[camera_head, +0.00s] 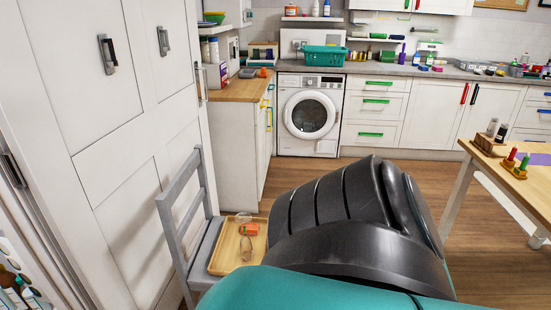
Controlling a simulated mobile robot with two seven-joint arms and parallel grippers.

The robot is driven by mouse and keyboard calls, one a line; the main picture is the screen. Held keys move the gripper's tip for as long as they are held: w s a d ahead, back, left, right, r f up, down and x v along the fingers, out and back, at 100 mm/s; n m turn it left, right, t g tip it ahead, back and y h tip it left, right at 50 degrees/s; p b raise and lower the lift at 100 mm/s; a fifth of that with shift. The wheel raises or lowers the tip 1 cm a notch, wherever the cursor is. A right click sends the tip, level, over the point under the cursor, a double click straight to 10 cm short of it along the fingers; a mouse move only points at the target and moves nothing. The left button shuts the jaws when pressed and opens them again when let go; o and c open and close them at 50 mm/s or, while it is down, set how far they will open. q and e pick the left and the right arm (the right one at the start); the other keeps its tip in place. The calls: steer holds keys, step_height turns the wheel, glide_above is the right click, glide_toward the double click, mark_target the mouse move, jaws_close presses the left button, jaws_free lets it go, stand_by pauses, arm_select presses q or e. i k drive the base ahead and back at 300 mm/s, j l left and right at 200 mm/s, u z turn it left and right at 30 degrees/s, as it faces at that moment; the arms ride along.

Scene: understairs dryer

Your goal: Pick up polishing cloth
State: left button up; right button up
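I cannot pick out the polishing cloth for certain. A flat purple piece (540,158) lies on the wooden table at the right edge; it may be cloth, but it is partly cut off. A small orange item (249,229) sits in a wooden tray on the grey chair, beside clear glass-like objects; I cannot tell what it is. Neither of my grippers shows. A black and teal link of my own arm fills the lower middle and hides the floor behind it.
The grey chair (172,205) with the wooden tray (224,262) stands by tall white cupboards (110,130) at left. A washer or dryer (309,116) and a teal basket (325,57) are at the back. The wooden table (515,185) stands at right. Open floor lies between.

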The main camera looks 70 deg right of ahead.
mark_target(250, 228)
steer(key=z, duration=2.2)
steer(key=i+l+z, duration=0.25)
steer(key=l, duration=0.35)
steer(key=i+l+z, duration=0.3)
steer(key=i+l, duration=0.2)
steer(key=i+l+z, duration=0.2)
steer(key=i, duration=0.35)
steer(key=i+l+z, duration=0.2)
steer(key=i, duration=0.35)
steer(key=i+u, duration=0.4)
steer(key=i+l+u, duration=0.45)
steer(key=i, duration=0.15)
steer(key=i+u, duration=0.2)
steer(key=u, duration=0.25)
steer(key=i+u, duration=0.2)
steer(key=u, duration=0.2)
steer(key=i+l+u, duration=0.15)
steer(key=u, duration=0.3)
steer(key=i+l+u, duration=0.1)
steer(key=u, duration=0.35)
steer(key=i+l+u, duration=0.1)
steer(key=u, duration=0.3)
steer(key=i+l+u, duration=0.1)
steer(key=l+u, duration=0.15)
steer(key=u, duration=0.2)
